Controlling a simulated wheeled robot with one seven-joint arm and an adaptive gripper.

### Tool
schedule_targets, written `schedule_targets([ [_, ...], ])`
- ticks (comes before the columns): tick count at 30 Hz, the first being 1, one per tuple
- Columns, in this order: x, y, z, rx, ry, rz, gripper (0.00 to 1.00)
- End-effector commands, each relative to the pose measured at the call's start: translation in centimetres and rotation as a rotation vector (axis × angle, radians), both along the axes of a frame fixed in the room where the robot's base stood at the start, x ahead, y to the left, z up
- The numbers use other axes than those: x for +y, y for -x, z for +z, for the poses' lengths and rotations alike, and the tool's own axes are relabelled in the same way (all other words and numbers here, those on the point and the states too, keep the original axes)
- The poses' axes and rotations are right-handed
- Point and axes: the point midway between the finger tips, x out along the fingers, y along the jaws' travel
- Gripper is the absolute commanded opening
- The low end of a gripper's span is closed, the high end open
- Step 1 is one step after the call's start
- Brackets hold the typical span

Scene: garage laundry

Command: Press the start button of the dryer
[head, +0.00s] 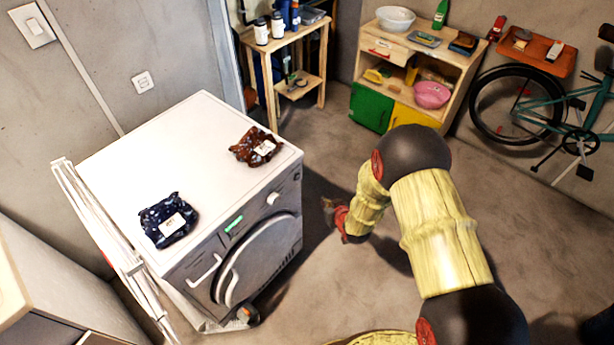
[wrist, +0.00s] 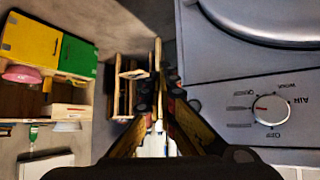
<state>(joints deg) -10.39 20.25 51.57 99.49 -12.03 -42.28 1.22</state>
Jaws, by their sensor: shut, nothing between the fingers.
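The white dryer (head: 215,132) stands at the left in the head view, with its round door and grey control panel facing right. A round knob (head: 272,198) and a small green display (head: 234,224) show on the panel. In the wrist view the panel is close on the right, with the white knob (wrist: 271,109) and printed labels around it. I cannot make out which part is the start button. My gripper (head: 329,206) is right of the panel, apart from it. In the wrist view my gripper (wrist: 158,112) has its fingers together with nothing between them.
A dark blue packet (head: 168,220) and a brown packet (head: 257,147) lie on the dryer's top. A wooden shelf (head: 290,50) stands behind, beside a cabinet (head: 395,65) with green and yellow doors. A bicycle (head: 545,115) is at the right. The middle floor is clear.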

Motion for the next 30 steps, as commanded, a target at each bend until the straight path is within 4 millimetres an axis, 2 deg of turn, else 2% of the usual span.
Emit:
schedule_targets([
  [5,0.4,-0.8,1.3,-0.055,-0.024,0.003,0.0],
  [19,0.9,-1.2,1.4,-0.059,-0.026,0.003,0.0],
  [30,4.4,-3.9,1.3,-0.059,-0.025,0.003,0.0],
])
